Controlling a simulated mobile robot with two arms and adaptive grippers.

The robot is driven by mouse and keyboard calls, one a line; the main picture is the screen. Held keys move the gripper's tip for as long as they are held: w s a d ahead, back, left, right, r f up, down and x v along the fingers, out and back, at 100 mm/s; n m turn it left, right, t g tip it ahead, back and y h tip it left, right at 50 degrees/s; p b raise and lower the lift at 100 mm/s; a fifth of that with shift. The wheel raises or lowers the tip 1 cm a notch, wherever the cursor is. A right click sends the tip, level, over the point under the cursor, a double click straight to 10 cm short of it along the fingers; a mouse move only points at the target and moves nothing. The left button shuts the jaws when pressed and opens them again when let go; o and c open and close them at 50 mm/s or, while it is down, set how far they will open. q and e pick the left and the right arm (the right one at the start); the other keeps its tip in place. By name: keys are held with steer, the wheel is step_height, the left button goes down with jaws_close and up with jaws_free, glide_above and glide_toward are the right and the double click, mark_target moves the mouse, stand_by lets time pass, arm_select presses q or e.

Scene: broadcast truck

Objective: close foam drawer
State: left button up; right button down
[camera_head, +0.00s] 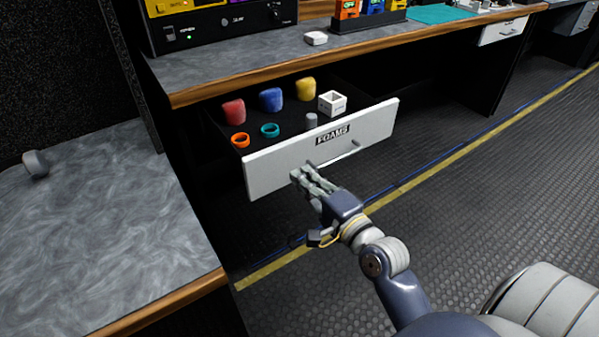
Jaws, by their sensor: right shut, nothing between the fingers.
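The foam drawer (262,172) is pulled out from under the counter, its white front labelled FOAMS. A bar handle (345,152) runs across the front below the label. In the drawer are a red foam (233,110), a blue foam (271,99), a yellow foam (306,88), a white square box (332,103), an orange ring (240,139), a teal ring (270,130) and a small grey cylinder (311,121). My right gripper (302,177) is shut and empty, its fingertips at the lower middle of the drawer front; I cannot tell whether they touch. My left gripper is out of view.
The counter (230,71) with its wooden edge overhangs the drawer. A grey side counter (90,220) stands at the left with a small grey object (36,164) on it. The dark textured floor (480,180) is clear at the right.

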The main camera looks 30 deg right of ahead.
steer(key=shift+w+a, duration=0.1)
steer(key=shift+w, duration=0.7)
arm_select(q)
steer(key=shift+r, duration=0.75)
arm_select(e)
steer(key=shift+w, duration=0.3)
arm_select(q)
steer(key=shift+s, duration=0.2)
arm_select(e)
steer(key=shift+w, duration=0.1)
